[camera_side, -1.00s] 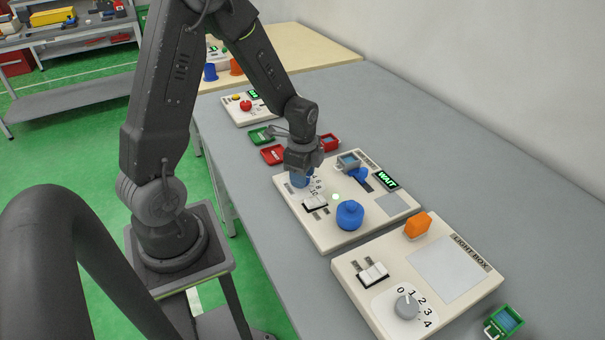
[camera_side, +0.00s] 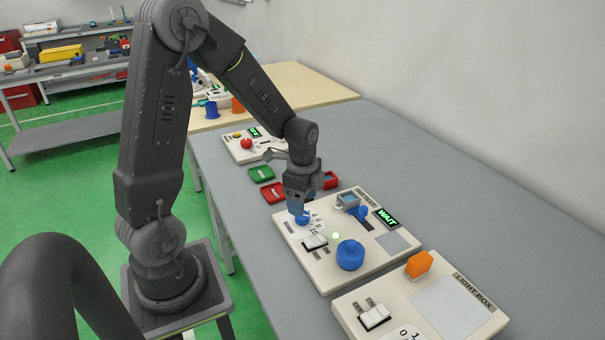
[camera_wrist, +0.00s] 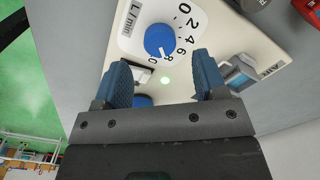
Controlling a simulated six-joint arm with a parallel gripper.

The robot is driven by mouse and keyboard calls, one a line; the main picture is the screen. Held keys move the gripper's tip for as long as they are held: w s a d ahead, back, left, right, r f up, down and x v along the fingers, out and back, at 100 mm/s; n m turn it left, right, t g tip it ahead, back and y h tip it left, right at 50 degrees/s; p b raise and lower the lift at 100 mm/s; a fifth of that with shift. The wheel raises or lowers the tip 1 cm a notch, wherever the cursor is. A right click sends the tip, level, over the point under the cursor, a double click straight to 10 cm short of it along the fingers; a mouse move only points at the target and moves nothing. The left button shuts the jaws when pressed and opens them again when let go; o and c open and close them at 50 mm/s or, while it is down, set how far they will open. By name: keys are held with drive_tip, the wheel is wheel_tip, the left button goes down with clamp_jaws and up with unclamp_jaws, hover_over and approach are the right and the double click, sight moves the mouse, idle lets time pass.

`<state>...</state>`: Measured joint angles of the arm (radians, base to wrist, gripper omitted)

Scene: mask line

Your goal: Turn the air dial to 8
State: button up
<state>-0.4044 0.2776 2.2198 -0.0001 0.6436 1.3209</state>
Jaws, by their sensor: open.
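The air dial is a blue knob (camera_wrist: 160,41) on a white plate marked L/min, with numbers from 0 to 10. In the wrist view a white mark on the knob points toward the 8 and 10 end; the exact number is hard to read. In the side view the dial (camera_side: 303,219) sits at the panel's left end, just below my gripper (camera_side: 298,207). In the wrist view my gripper (camera_wrist: 162,66) is open, its two blue fingers wide apart and empty, with the knob beyond the tips.
The panel (camera_side: 325,270) also carries a white rocker switch (camera_side: 314,242), a lit pale green lamp (camera_side: 336,236), a large blue knob (camera_side: 350,255), a blue lever (camera_side: 361,212) and a WAIT display (camera_side: 386,218). A light box panel (camera_side: 400,300) stands nearer. Red and green trays lie behind.

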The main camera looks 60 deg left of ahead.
wheel_tip(320, 180, up, 9)
drive_tip(key=shift+r, duration=0.2)
idle(0.3)
drive_tip(key=s+d+r+n+t, duration=0.5)
drive_tip(key=s+d+r+n, duration=0.4)
drive_tip(key=s+d, duration=0.3)
drive_tip(key=shift+d+n+t, duration=0.3)
drive_tip(key=shift+d+n, duration=0.4)
drive_tip(key=shift+n, duration=0.1)
